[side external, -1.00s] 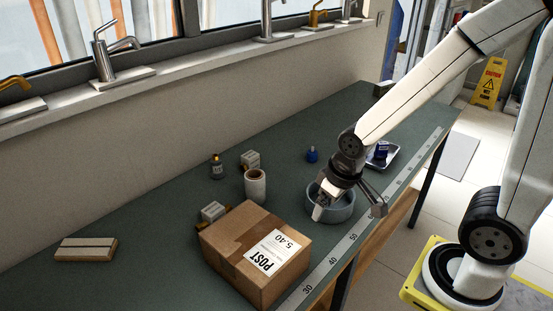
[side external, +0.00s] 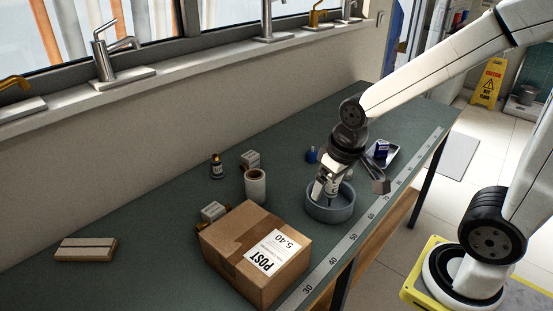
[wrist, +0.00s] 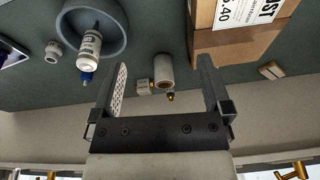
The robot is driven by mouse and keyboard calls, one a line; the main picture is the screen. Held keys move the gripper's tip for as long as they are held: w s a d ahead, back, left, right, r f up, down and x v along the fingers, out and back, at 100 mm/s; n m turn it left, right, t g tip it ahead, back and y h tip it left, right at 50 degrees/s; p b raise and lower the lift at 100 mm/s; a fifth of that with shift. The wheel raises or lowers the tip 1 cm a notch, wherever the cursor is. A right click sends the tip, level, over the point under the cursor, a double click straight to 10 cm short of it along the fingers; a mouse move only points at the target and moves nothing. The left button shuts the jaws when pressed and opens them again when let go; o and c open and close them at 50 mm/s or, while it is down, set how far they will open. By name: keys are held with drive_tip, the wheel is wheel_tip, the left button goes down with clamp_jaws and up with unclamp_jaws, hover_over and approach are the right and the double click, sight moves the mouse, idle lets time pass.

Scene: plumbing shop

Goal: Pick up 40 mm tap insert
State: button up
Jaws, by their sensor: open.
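I cannot make out a 40 mm marking on any piece. The candidates are small brass pieces beside pale labelled blocks. One block (side external: 213,212) lies behind the parcel, with brass at its edges. Another block (side external: 250,160) sits behind the paper roll and also shows in the wrist view (wrist: 144,86). A small dark and brass piece with a white label (side external: 216,167) stands to its left. My gripper (side external: 348,188) is above the grey bowl, tilted. In the wrist view my gripper (wrist: 163,66) is open, with nothing between its fingers, which point towards the roll's side of the bench.
The grey round bowl (side external: 330,213) has a white labelled bottle (wrist: 90,45) at it. A cardboard parcel (side external: 238,265) stands at the front. A paper roll (side external: 255,186), a blue piece (side external: 312,154) and a tray (side external: 390,160) are nearby. The left bench is mostly clear.

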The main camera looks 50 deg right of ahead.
drive_tip(key=w+d+m+t+y, duration=0.2)
drive_tip(key=w+d+m+y, duration=0.3)
drive_tip(key=w+d+m, duration=1.1)
drive_tip(key=w+d+m+t, duration=0.3)
drive_tip(key=d+m+t, duration=0.5)
drive_tip(key=d+m, duration=0.85)
drive_tip(key=n, duration=0.2)
approach(312, 154)
drive_tip(key=w, duration=0.1)
drive_tip(key=w+d+f, duration=0.1)
drive_tip(key=shift+w+f, duration=0.2)
drive_tip(key=shift+w, duration=0.15)
drive_tip(key=shift+f, duration=0.3)
drive_tip(key=shift+x, duration=1.35)
drive_tip(key=shift+a, duration=0.15)
